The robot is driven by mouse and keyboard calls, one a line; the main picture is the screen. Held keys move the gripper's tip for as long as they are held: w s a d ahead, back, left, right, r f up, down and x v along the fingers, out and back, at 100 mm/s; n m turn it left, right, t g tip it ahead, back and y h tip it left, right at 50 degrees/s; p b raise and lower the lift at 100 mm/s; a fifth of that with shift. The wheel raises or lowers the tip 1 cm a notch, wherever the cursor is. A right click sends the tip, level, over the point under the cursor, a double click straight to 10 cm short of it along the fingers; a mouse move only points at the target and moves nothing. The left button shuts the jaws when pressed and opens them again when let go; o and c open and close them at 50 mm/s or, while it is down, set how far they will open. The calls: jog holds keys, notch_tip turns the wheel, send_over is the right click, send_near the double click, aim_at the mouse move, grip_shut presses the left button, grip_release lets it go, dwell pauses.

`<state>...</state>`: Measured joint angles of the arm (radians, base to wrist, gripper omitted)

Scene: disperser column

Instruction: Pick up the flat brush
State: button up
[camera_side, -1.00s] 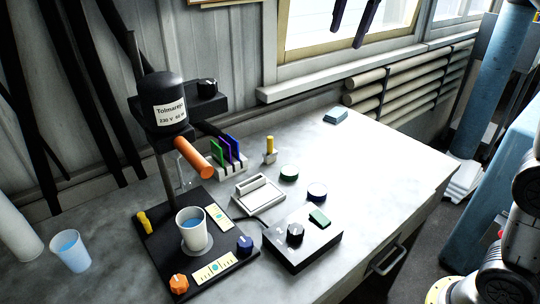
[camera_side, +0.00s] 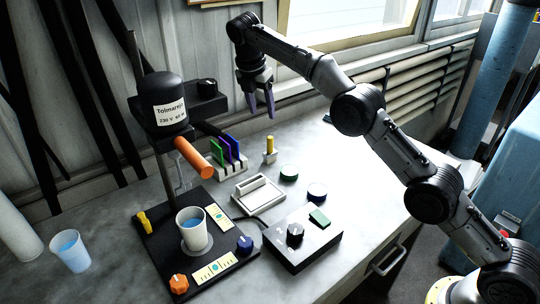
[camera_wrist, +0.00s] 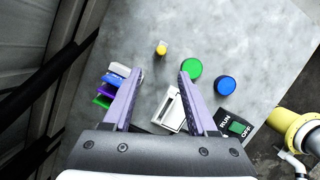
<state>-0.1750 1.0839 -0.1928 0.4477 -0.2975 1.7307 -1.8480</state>
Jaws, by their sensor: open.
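No thing in view is clearly a flat brush. A yellow upright handle in a small pale holder (camera_side: 270,146) may be it, but its lower end is hidden; it also shows in the wrist view (camera_wrist: 161,48). A white rack (camera_side: 232,168) beside it holds flat upright green, purple and blue pieces, which show at the left of the wrist view (camera_wrist: 108,90). My gripper (camera_side: 261,110) is open and empty, pointing down above the back of the bench. In the wrist view, my gripper (camera_wrist: 161,75) has its two purple fingers spread, with the yellow piece beyond them.
The disperser column with its motor (camera_side: 168,100) and orange handle (camera_side: 193,157) stands left. A cup (camera_side: 193,230) sits on its black base; another cup (camera_side: 70,250) stands left. A white device (camera_side: 258,194), green disc (camera_side: 289,173), blue disc (camera_side: 317,192) and control box (camera_side: 305,245) occupy the middle.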

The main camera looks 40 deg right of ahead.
aim_at(269, 137)
jog(key=x, duration=1.3)
jog(key=shift+d+f, duration=0.1)
jog(key=shift+d, duration=0.05)
grip_shut()
